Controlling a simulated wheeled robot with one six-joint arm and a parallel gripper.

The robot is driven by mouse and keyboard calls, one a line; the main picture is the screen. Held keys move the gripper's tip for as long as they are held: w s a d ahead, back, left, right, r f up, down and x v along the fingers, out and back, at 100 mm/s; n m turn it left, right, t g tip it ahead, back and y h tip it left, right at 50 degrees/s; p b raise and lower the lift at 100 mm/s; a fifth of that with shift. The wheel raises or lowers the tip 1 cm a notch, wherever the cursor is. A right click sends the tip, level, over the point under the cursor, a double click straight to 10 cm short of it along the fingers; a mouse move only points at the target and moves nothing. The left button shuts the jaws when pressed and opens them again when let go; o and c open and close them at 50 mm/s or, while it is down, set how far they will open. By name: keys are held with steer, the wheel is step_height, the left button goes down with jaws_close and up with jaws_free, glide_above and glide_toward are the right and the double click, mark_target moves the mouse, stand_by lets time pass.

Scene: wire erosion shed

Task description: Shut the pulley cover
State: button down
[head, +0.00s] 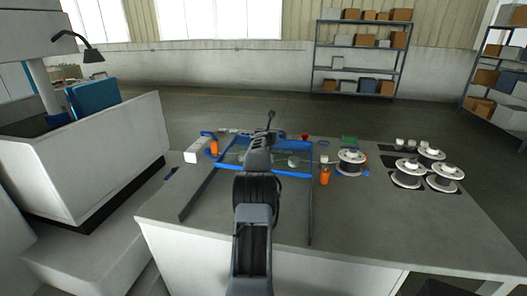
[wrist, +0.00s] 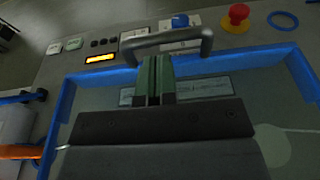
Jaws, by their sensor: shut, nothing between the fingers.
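The pulley cover is a clear panel in a blue frame (head: 282,173), lying flat across the bench top at the far end of two dark rails. In the wrist view its blue frame (wrist: 66,105) surrounds the panel, and a grey bar handle (wrist: 185,36) stands at its far edge. My gripper (wrist: 155,62) is shut and empty, its green-padded fingers together. The fingertips appear just on the near side of the handle bar, between its two posts; I cannot tell whether they touch it. In the head view my arm hides the middle of the cover and the handle.
Beyond the handle are a red knob (wrist: 237,15), a blue knob (wrist: 180,21) and a lit yellow display (wrist: 100,58). Wire spools (head: 408,174) stand on the bench's right. The bench (head: 225,222) between the rails looks clear.

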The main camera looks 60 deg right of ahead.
steer(key=b+v, duration=0.5)
steer(key=v, duration=0.5)
steer(key=w+a+r+n+t+y+p, duration=0.1)
steer(key=w+a+r+n+t+y, duration=0.15)
steer(key=w+a+n, duration=0.4)
steer(key=w+a+r+n+t+y+p, duration=0.1)
steer(key=w+a+n+t+p, duration=0.15)
steer(key=w+a+n, duration=0.35)
steer(key=w+a+r+n+t+y+p, duration=0.1)
steer(key=w+a+n+y, duration=0.15)
steer(key=a+n, duration=0.6)
steer(key=w+a+n+t+y+p, duration=0.1)
steer(key=a+n+y, duration=0.25)
steer(key=a, duration=0.95)
steer(key=s+a+f+n+g+y+p, duration=0.1)
steer(key=s+a+n+y+p, duration=0.15)
steer(key=a+n, duration=0.5)
steer(key=s+a+f+n+g+y+p, duration=0.1)
steer(key=s+a+n+g+y, duration=0.3)
steer(key=a, duration=0.6)
steer(key=s+a+f+n+g+p, duration=0.1)
steer(key=s+a+f+n, duration=0.1)
steer(key=s+a+n, duration=0.2)
steer(key=s+a+f+n+g+p, duration=0.1)
steer(key=s+a+f+n, duration=0.2)
steer(key=s+n, duration=0.7)
steer(key=a+n, duration=0.1)
steer(key=a, duration=0.1)
steer(key=shift+s+a+g+h, duration=0.3)
steer(key=shift+g+h, duration=0.1)
